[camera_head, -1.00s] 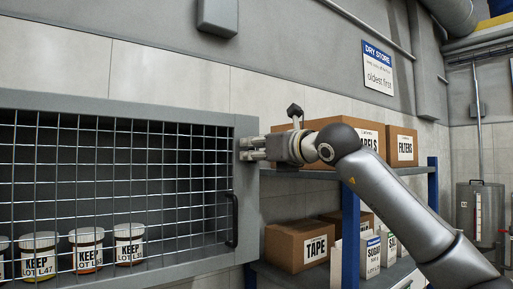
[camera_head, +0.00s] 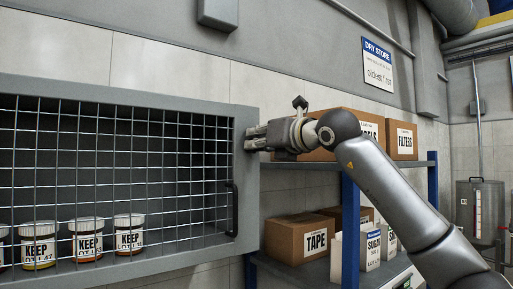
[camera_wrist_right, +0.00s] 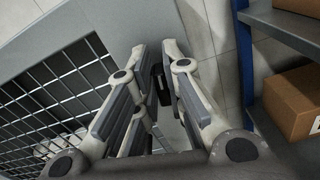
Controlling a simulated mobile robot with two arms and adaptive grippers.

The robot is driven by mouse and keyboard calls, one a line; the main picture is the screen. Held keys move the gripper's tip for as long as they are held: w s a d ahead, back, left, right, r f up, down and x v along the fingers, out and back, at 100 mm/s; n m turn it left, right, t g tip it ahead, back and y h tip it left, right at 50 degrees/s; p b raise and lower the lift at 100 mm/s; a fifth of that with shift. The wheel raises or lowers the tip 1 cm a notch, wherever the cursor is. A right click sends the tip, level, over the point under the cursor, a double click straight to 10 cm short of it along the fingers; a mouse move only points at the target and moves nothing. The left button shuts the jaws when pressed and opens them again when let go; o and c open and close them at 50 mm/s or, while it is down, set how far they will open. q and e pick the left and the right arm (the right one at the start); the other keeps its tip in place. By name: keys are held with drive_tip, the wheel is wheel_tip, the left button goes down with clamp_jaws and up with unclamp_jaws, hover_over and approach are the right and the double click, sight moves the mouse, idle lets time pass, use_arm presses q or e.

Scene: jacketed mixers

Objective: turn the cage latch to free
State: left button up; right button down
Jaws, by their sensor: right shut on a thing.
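The wire-mesh cage (camera_head: 243,185) fills the left of the head view, its grey frame upright and its door closed in line with the frame. My right gripper (camera_head: 250,138) is at the upper right of that frame and hides the latch there in the head view. In the right wrist view, my right gripper (camera_wrist_right: 158,62) has its fingers on the two sides of the small dark cage latch (camera_wrist_right: 161,86) and is shut on it. The latch's exact angle is mostly hidden by the fingers. My left gripper is not in view.
The door has a black handle (camera_head: 232,208). White tubs labelled KEEP (camera_head: 87,238) stand inside the cage. To the right, a blue-posted shelf (camera_head: 349,225) holds cartons, among them a TAPE box (camera_head: 300,238), close below my right arm.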

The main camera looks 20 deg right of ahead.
drive_tip(key=shift+w+d+f+m+b, duration=0.1)
drive_tip(key=shift+d+f+m+b, duration=0.1)
drive_tip(key=shift+m+b, duration=1.9)
drive_tip(key=shift+d+f+m+b, duration=0.2)
drive_tip(key=shift+m+b, duration=0.8)
drive_tip(key=shift+m, duration=2.1)
drive_tip(key=shift+w+d+f+m+b, duration=0.2)
drive_tip(key=shift+m+b, duration=1.35)
drive_tip(key=shift+m, duration=1.05)
drive_tip(key=shift+s, duration=0.15)
drive_tip(key=c, duration=1.5)
unclamp_jaws()
drive_tip(key=shift+f, duration=0.1)
drive_tip(key=shift+s, duration=0.1)
drive_tip(key=v, duration=1.1)
drive_tip(key=shift+s+d, duration=0.15)
drive_tip(key=shift+s, duration=0.2)
